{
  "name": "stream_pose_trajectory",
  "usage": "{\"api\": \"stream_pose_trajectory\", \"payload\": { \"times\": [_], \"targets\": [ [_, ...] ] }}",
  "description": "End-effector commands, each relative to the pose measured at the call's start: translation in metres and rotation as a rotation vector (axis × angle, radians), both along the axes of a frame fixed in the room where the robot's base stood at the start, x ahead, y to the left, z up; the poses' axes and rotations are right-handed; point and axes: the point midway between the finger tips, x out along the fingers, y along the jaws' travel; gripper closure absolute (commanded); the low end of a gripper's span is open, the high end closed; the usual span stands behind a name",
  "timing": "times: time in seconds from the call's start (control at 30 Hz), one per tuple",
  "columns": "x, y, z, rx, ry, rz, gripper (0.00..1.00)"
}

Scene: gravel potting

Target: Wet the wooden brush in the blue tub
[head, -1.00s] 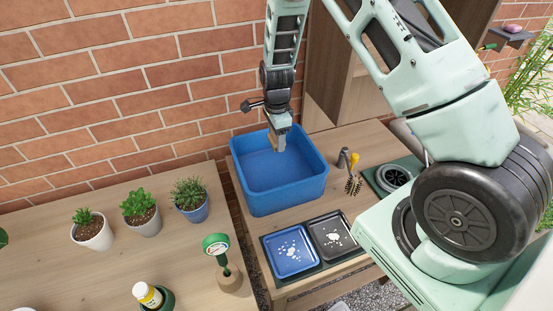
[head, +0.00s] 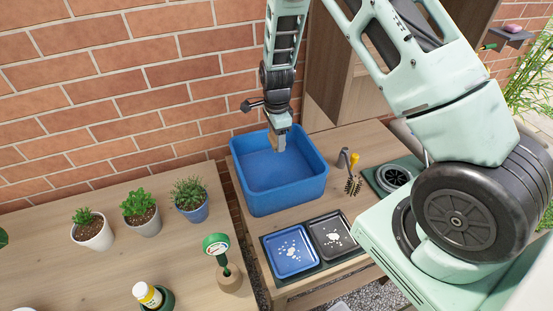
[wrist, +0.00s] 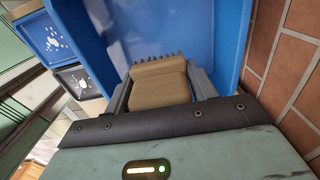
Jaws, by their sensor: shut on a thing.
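The blue tub (head: 285,198) stands on the wooden bench against the brick wall. My gripper (head: 279,143) points down over the tub's opening, near its back right part. In the wrist view my gripper (wrist: 160,88) is shut on the wooden brush (wrist: 160,84), a tan block with dark bristles along its far edge. In the head view the brush is small and mostly hidden by the fingers. The tub's blue inside (wrist: 165,30) fills the view beyond the brush. I cannot tell whether the bristles touch water.
A blue tray (head: 291,272) and a black tray (head: 352,247), each with a white splash mark, lie in front of the tub. Potted plants (head: 143,228) stand on the left table.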

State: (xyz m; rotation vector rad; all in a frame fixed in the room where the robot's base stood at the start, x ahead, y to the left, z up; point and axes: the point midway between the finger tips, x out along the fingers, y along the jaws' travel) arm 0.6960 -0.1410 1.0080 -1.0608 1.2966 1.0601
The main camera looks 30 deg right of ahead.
Motion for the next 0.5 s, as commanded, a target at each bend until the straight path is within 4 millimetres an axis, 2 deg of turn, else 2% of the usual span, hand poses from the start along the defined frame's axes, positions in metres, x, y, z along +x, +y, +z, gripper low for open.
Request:
{"api": "stream_pose_trajectory", "payload": {
  "times": [0.33,0.5],
  "targets": [
    [0.0,0.0,0.002,0.0,0.0,0.0,0.62],
    [0.0,0.0,0.014,0.0,-0.001,0.001,0.62]
  ]
}}
